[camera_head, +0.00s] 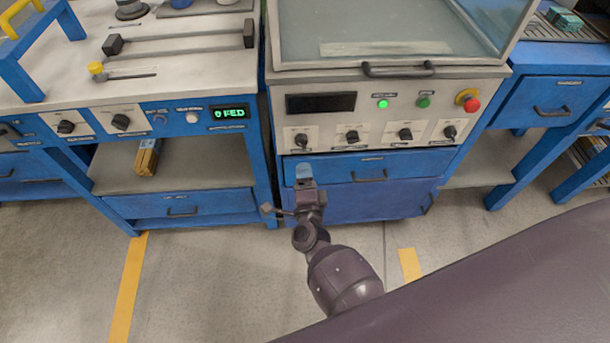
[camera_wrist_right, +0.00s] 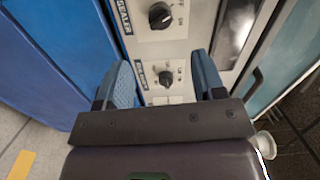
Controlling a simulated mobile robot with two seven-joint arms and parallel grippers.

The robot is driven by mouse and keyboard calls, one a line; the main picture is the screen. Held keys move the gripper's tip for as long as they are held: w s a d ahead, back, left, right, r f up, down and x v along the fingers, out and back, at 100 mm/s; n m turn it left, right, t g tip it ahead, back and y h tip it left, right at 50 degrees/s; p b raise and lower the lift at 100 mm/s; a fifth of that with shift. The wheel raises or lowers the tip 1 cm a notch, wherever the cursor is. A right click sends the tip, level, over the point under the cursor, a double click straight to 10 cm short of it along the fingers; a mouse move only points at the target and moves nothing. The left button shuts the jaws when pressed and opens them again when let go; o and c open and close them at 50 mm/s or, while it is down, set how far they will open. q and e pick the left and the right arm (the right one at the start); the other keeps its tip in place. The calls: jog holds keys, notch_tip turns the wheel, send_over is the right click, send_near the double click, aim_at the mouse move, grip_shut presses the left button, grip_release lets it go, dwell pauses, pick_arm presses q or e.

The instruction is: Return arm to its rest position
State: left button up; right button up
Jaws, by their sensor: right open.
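My right gripper (camera_head: 305,176) is in front of the blue drawer of the middle machine (camera_head: 460,149), below its row of knobs. In the right wrist view the same gripper (camera_wrist_right: 167,85) shows two blue ribbed fingers spread apart with nothing between them. Beyond the fingers is the machine's light control panel (camera_wrist_right: 150,50) with black knobs. My left gripper does not show in either view.
The middle machine has a clear-lidded top (camera_head: 375,25), a red stop button (camera_head: 471,104) and drawer handles. A blue workbench (camera_head: 190,60) stands to the left, with a brown block (camera_head: 147,158) on its shelf. Bare grey floor (camera_head: 210,270) lies in front.

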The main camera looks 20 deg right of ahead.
dwell(0.3)
jog(key=w+a+r+n+y, duration=0.25)
jog(key=a+n+y, duration=0.2)
jog(key=n, duration=0.35)
jog(key=s+d+r+n+g+y+p, duration=0.1)
jog(key=s+d+r+n+y, duration=0.3)
jog(key=n, duration=0.3)
jog(key=s+d+n+g+h+p, duration=0.1)
jog(key=s+d, duration=0.4)
jog(key=s, duration=0.8)
jog(key=s+d+n+g+h+p, duration=0.2)
jog(key=s+d+n+g+p, duration=0.1)
jog(key=s, duration=0.9)
jog(key=d+n+g, duration=0.1)
jog(key=d+n, duration=0.1)
jog(key=shift+s+d+f, duration=0.35)
jog(key=shift+s+d, duration=0.05)
